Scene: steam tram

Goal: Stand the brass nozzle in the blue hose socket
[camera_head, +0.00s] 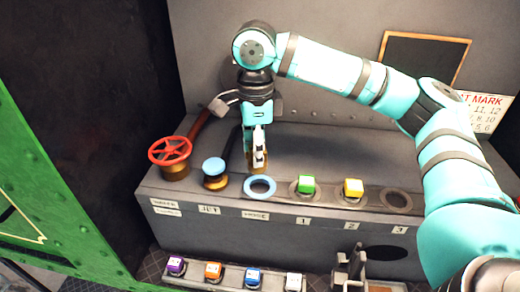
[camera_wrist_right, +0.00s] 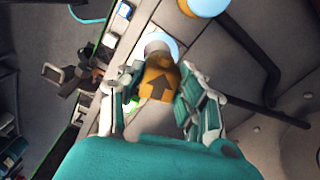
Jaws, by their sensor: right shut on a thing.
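The brass nozzle (camera_wrist_right: 160,82) is between the fingers of my right gripper (camera_head: 259,152) and carries a dark arrow mark. In the head view the nozzle (camera_head: 258,168) shows only in part, below the fingertips. The blue hose socket (camera_head: 259,177) is a light blue ring on the grey bench, above the HOSE label. The nozzle's lower end shows just behind or above the ring's far edge. In the right wrist view the nozzle partly covers the socket (camera_wrist_right: 172,43). Whether they touch is unclear. My left gripper is not in view.
A red wheel valve (camera_head: 170,150) and a blue-topped fitting (camera_head: 214,166) stand left of the socket. Green (camera_head: 306,184) and yellow (camera_head: 353,187) blocks sit at right, beside an empty round seat (camera_head: 398,200). Several coloured blocks line a lower ledge (camera_head: 232,276). A grey bracket (camera_head: 350,268) stands in front.

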